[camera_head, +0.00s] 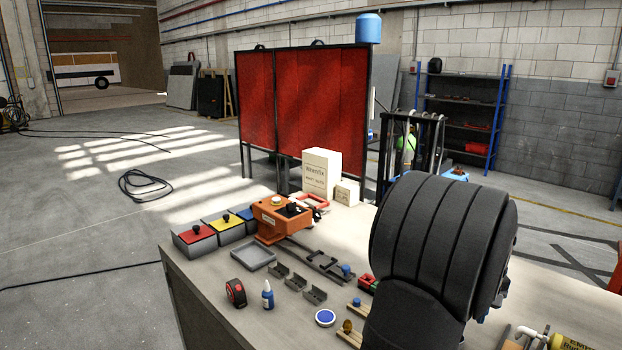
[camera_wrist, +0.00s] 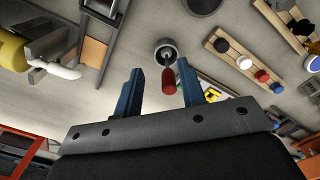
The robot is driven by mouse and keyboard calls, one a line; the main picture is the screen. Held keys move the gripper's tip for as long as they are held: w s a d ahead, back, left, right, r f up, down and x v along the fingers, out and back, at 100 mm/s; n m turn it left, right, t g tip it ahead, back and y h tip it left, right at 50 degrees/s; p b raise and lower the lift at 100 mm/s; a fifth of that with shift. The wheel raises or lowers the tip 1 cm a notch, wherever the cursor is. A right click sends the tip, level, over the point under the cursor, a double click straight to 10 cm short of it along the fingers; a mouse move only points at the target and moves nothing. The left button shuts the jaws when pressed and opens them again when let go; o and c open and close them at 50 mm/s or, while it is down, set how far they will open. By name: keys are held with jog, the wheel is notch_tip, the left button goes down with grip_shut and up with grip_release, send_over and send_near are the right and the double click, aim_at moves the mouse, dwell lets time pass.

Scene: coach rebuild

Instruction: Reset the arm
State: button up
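My gripper (camera_wrist: 160,85) shows in the wrist view as two blue fingers standing well apart, with nothing touching both of them. A small red-handled item (camera_wrist: 168,80) shows between the fingertips, beyond them, beside a round metal cup (camera_wrist: 165,49) on the bench. Clear gaps show on both sides of the red handle. In the head view my dark arm covers the right part of the bench (camera_head: 215,290), and my gripper is hidden there.
A wooden strip with coloured knobs (camera_wrist: 243,62) lies right of the fingers, a yellow bottle (camera_wrist: 12,50) left. In the head view, an orange device (camera_head: 280,218), grey tray (camera_head: 253,257), tape measure (camera_head: 235,292), blue bottle (camera_head: 267,295) and white boxes (camera_head: 321,172) stand on the bench.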

jog(key=s+d+r, duration=0.4)
jog(key=s+r, duration=0.2)
jog(key=s, duration=0.4)
jog(key=w+a+r, duration=0.1)
jog(key=w+a, duration=1.3)
jog(key=w, duration=0.2)
jog(key=w+a, duration=0.3)
jog(key=a, duration=0.6)
jog(key=w+a, duration=0.4)
jog(key=a, duration=0.5)
jog(key=shift+w+r, duration=0.25)
jog(key=shift+r, duration=0.15)
